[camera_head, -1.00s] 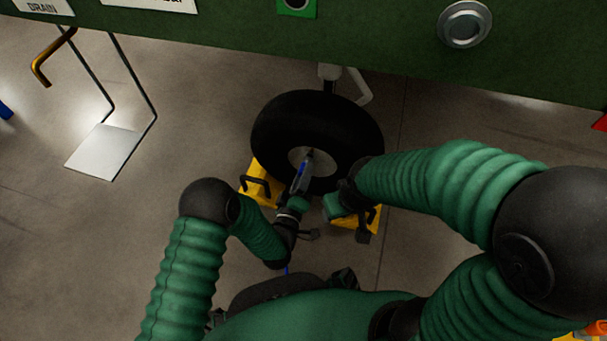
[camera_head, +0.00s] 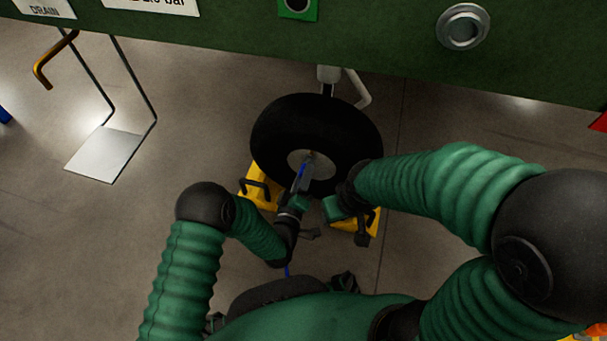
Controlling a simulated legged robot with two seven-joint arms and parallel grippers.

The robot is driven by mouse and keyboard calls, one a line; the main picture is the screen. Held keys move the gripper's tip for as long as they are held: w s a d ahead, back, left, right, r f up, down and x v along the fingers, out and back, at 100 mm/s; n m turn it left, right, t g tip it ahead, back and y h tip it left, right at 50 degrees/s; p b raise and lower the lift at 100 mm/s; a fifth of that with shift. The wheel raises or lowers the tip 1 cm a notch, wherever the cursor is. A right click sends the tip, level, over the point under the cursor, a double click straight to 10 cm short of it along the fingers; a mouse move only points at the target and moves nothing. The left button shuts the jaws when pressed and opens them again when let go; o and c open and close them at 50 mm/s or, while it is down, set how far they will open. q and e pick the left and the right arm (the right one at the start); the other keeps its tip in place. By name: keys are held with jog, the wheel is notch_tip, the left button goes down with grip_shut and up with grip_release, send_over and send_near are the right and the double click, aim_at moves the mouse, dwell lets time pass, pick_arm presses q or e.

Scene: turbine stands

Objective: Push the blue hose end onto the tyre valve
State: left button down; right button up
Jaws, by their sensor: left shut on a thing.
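The black tyre (camera_head: 290,122) stands upright under the green panel, with a grey hub (camera_head: 321,166) facing me. My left gripper (camera_head: 306,172) is shut on the blue hose end (camera_head: 302,175) and holds it in front of the hub. The hose end's tip and the tyre valve are too small and covered to make out, so I cannot tell whether they touch. A bit of blue hose (camera_head: 287,271) shows below my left wrist. My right gripper (camera_head: 333,207) is by the tyre's lower right; its fingers are too small and dark to read.
Yellow chocks with black handles stand at both sides of the tyre, the left one (camera_head: 256,190) and the right one (camera_head: 352,236). The green panel (camera_head: 380,50) overhangs above. A metal plate on rods (camera_head: 104,152) and an orange-brown pipe (camera_head: 42,72) are at left.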

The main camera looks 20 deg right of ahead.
pick_arm(q)
jog(key=shift+w+d+r, duration=0.1)
jog(key=shift+w+r, duration=0.15)
jog(key=shift+w, duration=0.05)
jog(key=c, duration=1.3)
grip_release()
jog(key=shift+f, duration=0.1)
jog(key=shift+c, duration=0.2)
jog(key=o, duration=0.4)
jog(key=shift+d+f, duration=0.1)
jog(key=shift+d, duration=0.1)
jog(key=shift+o, duration=0.6)
jog(key=shift+a, duration=0.15)
jog(key=shift+s, duration=0.1)
jog(key=p+v, duration=0.3)
jog(key=v, duration=0.4)
